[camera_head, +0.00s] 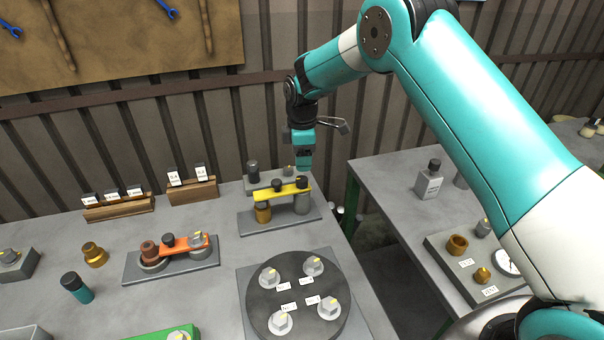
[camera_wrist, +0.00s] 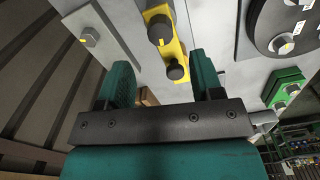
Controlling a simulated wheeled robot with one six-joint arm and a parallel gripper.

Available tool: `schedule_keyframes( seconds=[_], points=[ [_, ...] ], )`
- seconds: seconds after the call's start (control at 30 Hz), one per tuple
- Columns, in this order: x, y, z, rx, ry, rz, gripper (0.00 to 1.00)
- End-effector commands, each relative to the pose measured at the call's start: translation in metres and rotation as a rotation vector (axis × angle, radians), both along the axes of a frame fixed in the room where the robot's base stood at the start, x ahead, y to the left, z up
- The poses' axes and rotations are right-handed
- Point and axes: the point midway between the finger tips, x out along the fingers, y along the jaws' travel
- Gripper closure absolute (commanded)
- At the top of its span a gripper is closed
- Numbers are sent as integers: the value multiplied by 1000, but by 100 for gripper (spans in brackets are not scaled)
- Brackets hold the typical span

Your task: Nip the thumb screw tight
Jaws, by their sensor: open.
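A yellow bar (camera_head: 290,191) bridges a brass post (camera_head: 263,213) and a grey post (camera_head: 302,204) on a grey base plate. Two dark knobs stand on it, a middle knob (camera_head: 277,185) and an end knob (camera_head: 302,183); I cannot tell for sure which is the thumb screw. My gripper (camera_head: 304,166) hangs pointing down just above the bar's right end. In the wrist view its two teal fingers (camera_wrist: 164,70) are apart and empty. The end knob (camera_wrist: 176,71) shows in the gap between them, nearer the right finger; contact is not visible.
A grey block with a hex knob (camera_head: 288,171) and a dark cylinder (camera_head: 253,171) stand close behind the bar. An orange bar (camera_head: 187,244) on its plate lies left. A round dark turntable (camera_head: 298,297) is in front. The table's right edge is near, with a gap beyond.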

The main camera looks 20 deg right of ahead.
Motion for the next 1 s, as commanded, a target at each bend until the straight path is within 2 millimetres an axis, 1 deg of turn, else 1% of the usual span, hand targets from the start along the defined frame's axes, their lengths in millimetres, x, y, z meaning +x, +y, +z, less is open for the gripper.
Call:
schedule_keyframes(
  seconds=[0.1, 0.2, 0.33, 0.5, 0.77, 0.87, 0.9, 1.0],
  points=[
    [-1, 0, -25, 0, 5, 0, 40],
    [-1, 0, -43, 0, 3, 0, 40],
    [-1, 0, -60, 0, 2, 0, 40],
    [0, 0, -71, 0, -1, 0, 40],
    [0, 0, -72, 1, -1, 0, 40],
    [0, 0, -72, 0, -1, 0, 61],
    [0, 0, -72, 0, 0, 0, 70],
    [0, 0, -72, 0, 0, 0, 89]
  ],
)
